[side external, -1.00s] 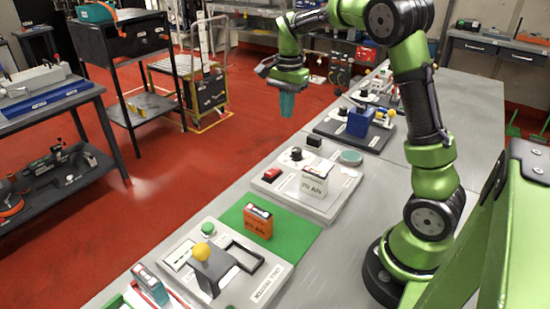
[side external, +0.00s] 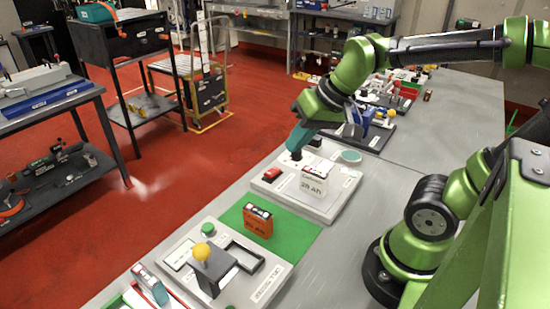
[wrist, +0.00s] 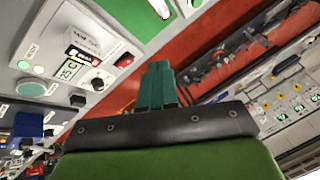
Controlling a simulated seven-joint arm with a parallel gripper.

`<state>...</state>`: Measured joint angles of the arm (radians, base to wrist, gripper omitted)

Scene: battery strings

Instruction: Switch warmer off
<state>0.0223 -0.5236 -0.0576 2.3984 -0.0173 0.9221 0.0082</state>
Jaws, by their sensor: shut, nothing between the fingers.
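My gripper (side external: 295,150) is shut and empty, its teal fingers angled down at the black knob (side external: 296,156) on a grey station (side external: 330,211), which I take for the warmer. In the side view I cannot tell whether the fingertips touch the knob, which they partly hide. In the wrist view the shut fingers (wrist: 157,75) point forward. A dark knob (wrist: 97,84) lies to their left, beside a display (wrist: 70,70) that seems to read 25 C.
A green mat (side external: 285,238) with an orange battery (side external: 258,222) lies in front of the station. A grey base with a yellow-knobbed stand (side external: 203,253) is nearer the camera. A dark base with a blue block (side external: 362,120) stands behind. Bare bench lies to the right.

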